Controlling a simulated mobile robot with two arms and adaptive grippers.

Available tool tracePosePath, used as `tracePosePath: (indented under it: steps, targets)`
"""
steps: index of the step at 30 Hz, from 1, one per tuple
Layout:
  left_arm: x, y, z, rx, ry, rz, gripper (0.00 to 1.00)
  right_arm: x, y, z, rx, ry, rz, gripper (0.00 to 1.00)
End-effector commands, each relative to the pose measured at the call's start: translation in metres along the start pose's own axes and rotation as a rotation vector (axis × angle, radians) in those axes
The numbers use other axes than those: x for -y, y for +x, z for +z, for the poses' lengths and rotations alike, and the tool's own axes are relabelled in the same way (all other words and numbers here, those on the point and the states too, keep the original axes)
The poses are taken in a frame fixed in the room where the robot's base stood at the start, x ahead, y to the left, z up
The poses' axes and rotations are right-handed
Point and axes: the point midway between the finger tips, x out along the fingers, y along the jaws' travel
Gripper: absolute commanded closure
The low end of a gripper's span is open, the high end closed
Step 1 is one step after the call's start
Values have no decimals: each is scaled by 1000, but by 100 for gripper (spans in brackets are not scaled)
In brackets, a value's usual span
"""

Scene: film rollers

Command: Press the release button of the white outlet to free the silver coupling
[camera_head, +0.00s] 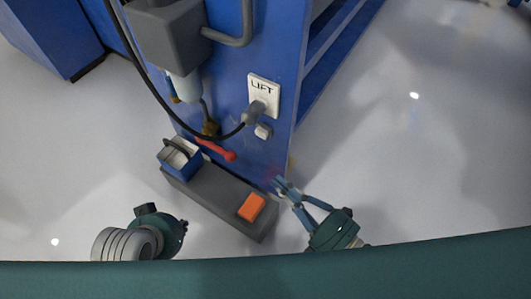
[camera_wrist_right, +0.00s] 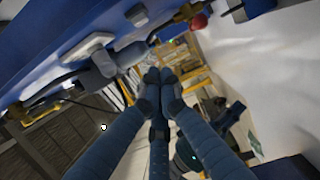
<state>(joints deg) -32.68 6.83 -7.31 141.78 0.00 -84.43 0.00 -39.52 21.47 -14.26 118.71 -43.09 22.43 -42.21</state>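The white outlet (camera_head: 264,90), marked "LIFT", is on the blue cabinet's side in the head view. The silver-grey coupling (camera_head: 254,113) sits at its lower edge, with a black hose running from it. A small pale block (camera_head: 263,131) is just below the coupling; I cannot tell whether it is the release button. My right gripper (camera_head: 283,185) is below and right of these, apart from them. Its fingertips lie together and empty in the right wrist view (camera_wrist_right: 160,76). My left gripper (camera_head: 183,227) is at the lower left, its fingers too unclear to read.
A red lever (camera_head: 217,150) sticks out below the hose. A grey box (camera_head: 205,193) with an orange pad (camera_head: 252,207) stands on the floor by the blue cabinet (camera_head: 226,75). A blue container (camera_head: 180,160) is at its left end. The floor to the right is clear.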

Motion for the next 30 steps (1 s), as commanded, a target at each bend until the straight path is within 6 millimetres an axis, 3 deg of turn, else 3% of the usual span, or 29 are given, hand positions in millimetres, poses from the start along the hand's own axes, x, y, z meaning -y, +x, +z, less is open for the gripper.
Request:
tracePosePath:
  steps: [14, 29, 30]
  targets:
    - [0, -1, -2, -7, 0, 0, 100, -1, 9, 0, -1, -2, 3, 100]
    - [0, 0, -8, -28, 1, 0, 100, -2, 104, 0, -1, -2, 4, 100]
    - [-1, 1, -9, -36, 1, 2, 100, 0, 104, 10, 0, -6, 0, 100]
